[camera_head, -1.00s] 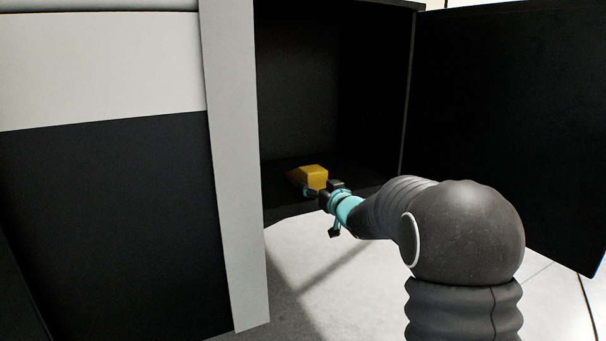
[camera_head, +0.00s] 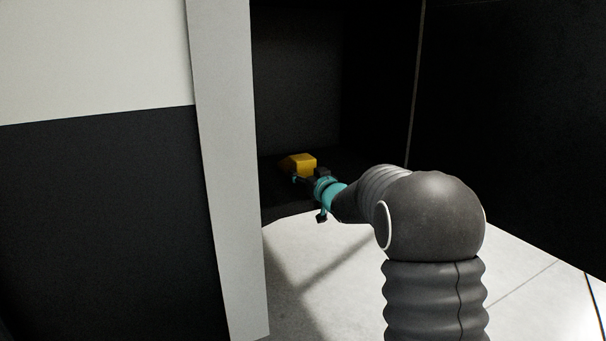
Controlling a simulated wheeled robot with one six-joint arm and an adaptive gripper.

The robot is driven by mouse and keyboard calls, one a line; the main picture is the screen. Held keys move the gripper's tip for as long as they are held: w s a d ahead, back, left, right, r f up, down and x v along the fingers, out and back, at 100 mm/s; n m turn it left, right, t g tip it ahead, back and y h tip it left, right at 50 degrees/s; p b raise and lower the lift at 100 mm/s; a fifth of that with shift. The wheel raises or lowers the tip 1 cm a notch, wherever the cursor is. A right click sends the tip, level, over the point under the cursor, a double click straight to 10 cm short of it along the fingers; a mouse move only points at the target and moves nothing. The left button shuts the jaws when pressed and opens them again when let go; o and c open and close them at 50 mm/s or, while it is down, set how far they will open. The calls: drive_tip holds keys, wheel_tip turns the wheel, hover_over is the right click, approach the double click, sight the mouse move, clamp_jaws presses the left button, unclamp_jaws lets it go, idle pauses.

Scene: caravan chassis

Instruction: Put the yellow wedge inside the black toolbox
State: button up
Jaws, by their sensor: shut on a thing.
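The yellow wedge (camera_head: 301,163) is at the end of my arm, in the mouth of the black toolbox (camera_head: 298,95). My gripper (camera_head: 303,178) is shut on the wedge from its near side. The wedge appears just above the dark toolbox floor; I cannot tell whether it touches that floor. The toolbox is a tall black box, open at the front, with a dark inner back wall and side wall. My gripper's fingertips are small, dark and partly hidden by the wedge and the wrist.
A light grey upright strip (camera_head: 224,170) borders the opening on the left, beside a black and cream panel (camera_head: 100,200). A large black door (camera_head: 520,120) stands open at the right. The pale floor (camera_head: 310,280) in front is clear.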

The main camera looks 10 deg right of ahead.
drive_tip(key=o, duration=1.3)
drive_tip(key=shift+f, duration=0.1)
drive_tip(key=shift+o, duration=0.2)
drive_tip(key=s+d+m+g+h, duration=0.2)
drive_tip(key=s+d+g+h, duration=0.15)
drive_tip(key=s, duration=1.15)
drive_tip(key=s+d+m+g+h, duration=0.2)
drive_tip(key=s+d+h, duration=0.2)
drive_tip(key=s, duration=1.1)
drive_tip(key=s+a+f+g, duration=0.1)
drive_tip(key=s+f+g, duration=0.1)
drive_tip(key=s, duration=0.5)
drive_tip(key=s+a+f+g+y, duration=0.1)
drive_tip(key=s+a+f+g, duration=0.1)
drive_tip(key=s, duration=0.6)
drive_tip(key=s+a+f+g+y, duration=0.1)
drive_tip(key=s+f+g, duration=0.1)
drive_tip(key=s+f, duration=0.2)
drive_tip(key=s, duration=0.3)
drive_tip(key=shift+s+a+f, duration=0.2)
drive_tip(key=shift+a+f, duration=0.05)
drive_tip(key=shift+a, duration=0.15)
